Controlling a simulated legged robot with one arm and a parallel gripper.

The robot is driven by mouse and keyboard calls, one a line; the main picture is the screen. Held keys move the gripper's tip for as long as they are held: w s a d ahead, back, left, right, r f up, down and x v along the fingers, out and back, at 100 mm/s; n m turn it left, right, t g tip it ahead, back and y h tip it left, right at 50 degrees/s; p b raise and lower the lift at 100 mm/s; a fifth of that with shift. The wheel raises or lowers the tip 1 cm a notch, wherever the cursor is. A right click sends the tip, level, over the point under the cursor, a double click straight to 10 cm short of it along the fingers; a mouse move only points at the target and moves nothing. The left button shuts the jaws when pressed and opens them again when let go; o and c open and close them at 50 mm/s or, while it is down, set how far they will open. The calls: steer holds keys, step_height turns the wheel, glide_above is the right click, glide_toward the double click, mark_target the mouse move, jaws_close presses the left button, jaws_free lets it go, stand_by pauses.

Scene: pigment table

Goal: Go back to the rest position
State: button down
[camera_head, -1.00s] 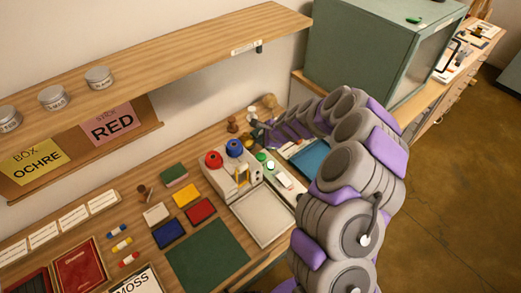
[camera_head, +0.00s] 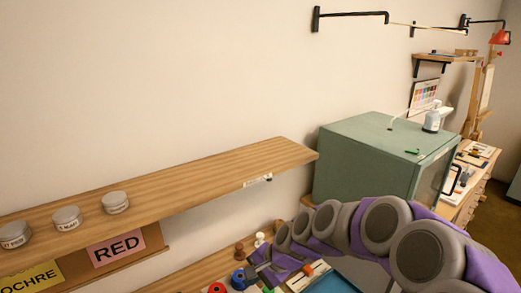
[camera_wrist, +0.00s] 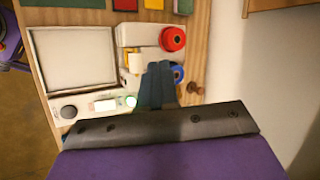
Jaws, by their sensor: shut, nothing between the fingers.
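My arm, grey and purple, reaches in from the lower right of the head view. My gripper (camera_head: 255,274) is at its far end, low over the table near the wall. In the wrist view my gripper (camera_wrist: 158,66) shows as dark fingers close together with nothing between them. It is over a white device with a red knob (camera_wrist: 173,39) and a blue knob (camera_wrist: 179,75). Whether the fingers touch the device cannot be told.
A wooden shelf (camera_head: 200,185) with several round tins, one tin (camera_head: 115,202) near its middle, runs along the wall. A green cabinet (camera_head: 370,160) stands behind my arm, with a white bottle (camera_head: 433,120) on top. The wall above the shelf is clear.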

steer(key=s+d+r+n+g+h, duration=0.1)
steer(key=s+d, duration=0.4)
steer(key=s, duration=0.5)
steer(key=s+d+r+n+g+h, duration=0.1)
steer(key=s+d+r+n+h, duration=0.1)
steer(key=s+d, duration=0.4)
steer(key=s+d+r+n+g+h, duration=0.1)
steer(key=s+d+r+n+h, duration=0.1)
steer(key=s, duration=1.4)
steer(key=d+n+h, duration=0.1)
steer(key=d+n, duration=0.1)
steer(key=d, duration=0.1)
steer(key=shift+d+r+n+g+h, duration=0.2)
steer(key=shift+r+n+g+h, duration=0.1)
steer(key=shift+n, duration=0.1)
